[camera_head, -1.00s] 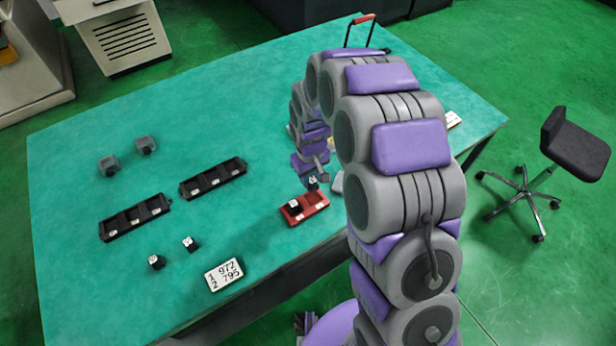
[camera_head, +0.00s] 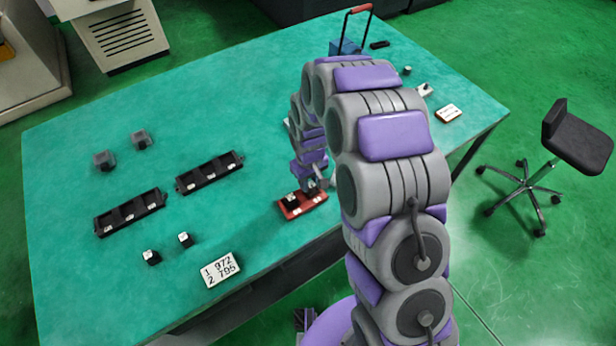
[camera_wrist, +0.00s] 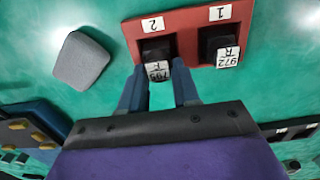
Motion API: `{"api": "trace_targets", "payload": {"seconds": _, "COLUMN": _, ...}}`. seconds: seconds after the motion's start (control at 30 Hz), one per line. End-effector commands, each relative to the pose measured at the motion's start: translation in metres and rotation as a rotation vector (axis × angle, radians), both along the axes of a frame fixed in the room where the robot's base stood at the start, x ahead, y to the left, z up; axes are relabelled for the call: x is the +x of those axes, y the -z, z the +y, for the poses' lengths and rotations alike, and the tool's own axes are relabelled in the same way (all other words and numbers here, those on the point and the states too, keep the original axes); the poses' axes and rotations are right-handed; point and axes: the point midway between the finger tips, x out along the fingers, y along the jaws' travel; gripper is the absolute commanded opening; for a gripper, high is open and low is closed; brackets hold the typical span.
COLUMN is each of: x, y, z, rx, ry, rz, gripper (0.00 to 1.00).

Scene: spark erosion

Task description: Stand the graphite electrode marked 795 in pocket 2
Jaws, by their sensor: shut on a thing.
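The red holder (camera_head: 290,213) stands near the front edge of the table; in the wrist view its red block (camera_wrist: 187,22) shows pockets labelled 1 and 2. The electrode marked 795 (camera_wrist: 157,68) is at pocket 2, between the fingertips of my gripper (camera_wrist: 160,84), which is shut on it. The gripper hides much of it in the head view (camera_head: 312,188). Whether its base rests on the pocket floor cannot be told. The electrode marked 972 (camera_wrist: 222,50) stands in pocket 1. A card (camera_head: 220,269) reads 1 972, 2 795.
Two black racks (camera_head: 130,213) (camera_head: 209,173) lie left of the holder. Two small dark electrodes (camera_head: 151,257) (camera_head: 185,240) stand in front of them, and two grey blocks (camera_head: 104,160) (camera_head: 141,140) behind. A grey rounded block (camera_wrist: 81,60) lies beside the holder. The table's middle is clear.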

Motion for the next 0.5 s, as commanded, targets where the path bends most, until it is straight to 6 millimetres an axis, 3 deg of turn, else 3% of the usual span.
{"api": "trace_targets", "payload": {"seconds": 0.5, "x": 0.0006, "y": 0.0062, "z": 0.0016, "rx": -0.001, "ry": 0.0, "rz": -0.003, "gripper": 0.01}}
